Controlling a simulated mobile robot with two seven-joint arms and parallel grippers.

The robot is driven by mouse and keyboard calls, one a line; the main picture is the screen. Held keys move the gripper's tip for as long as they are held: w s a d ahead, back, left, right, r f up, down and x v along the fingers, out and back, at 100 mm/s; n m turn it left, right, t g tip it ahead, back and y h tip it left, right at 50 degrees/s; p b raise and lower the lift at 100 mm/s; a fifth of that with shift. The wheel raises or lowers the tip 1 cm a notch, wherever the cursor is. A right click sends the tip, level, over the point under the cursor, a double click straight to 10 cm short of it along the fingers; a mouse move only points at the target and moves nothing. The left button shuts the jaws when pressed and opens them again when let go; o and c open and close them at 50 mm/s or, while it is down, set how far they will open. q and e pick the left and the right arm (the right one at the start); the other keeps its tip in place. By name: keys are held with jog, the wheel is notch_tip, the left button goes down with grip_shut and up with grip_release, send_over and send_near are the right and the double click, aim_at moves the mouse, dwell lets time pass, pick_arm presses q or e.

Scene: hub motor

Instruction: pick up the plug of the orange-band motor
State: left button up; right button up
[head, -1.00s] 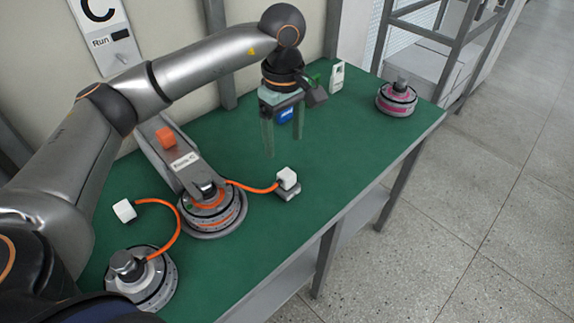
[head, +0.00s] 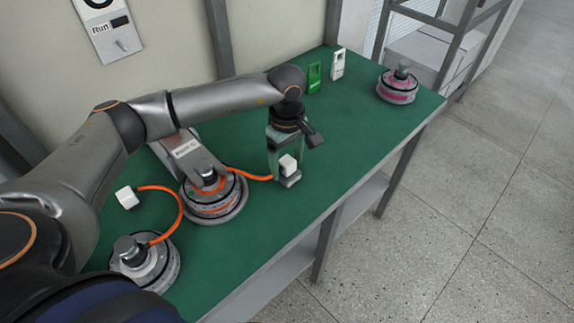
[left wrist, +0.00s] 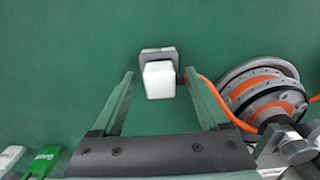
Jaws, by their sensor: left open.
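The orange-band motor (head: 213,203) sits on the green table under a labelled bracket, and it also shows in the left wrist view (left wrist: 262,97). Its orange cable runs right to a white block plug (head: 288,165), which rests on a small grey holder (head: 290,181). My left gripper (head: 286,176) is open and points down over the plug. In the left wrist view the white plug (left wrist: 159,80) appears between the two spread fingers (left wrist: 160,75), with a gap on each side. I cannot tell whether the fingertips are down at its height. My right gripper is not in view.
A second motor (head: 145,262) at the front left has an orange cable to another white plug (head: 127,197). A pink-band motor (head: 398,88) stands at the far right. Green (head: 314,77) and white (head: 338,64) tags stand at the back. The table's right side is mostly clear.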

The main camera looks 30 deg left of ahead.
pick_arm(q)
jog(key=shift+f, duration=0.15)
grip_shut()
dwell(0.5)
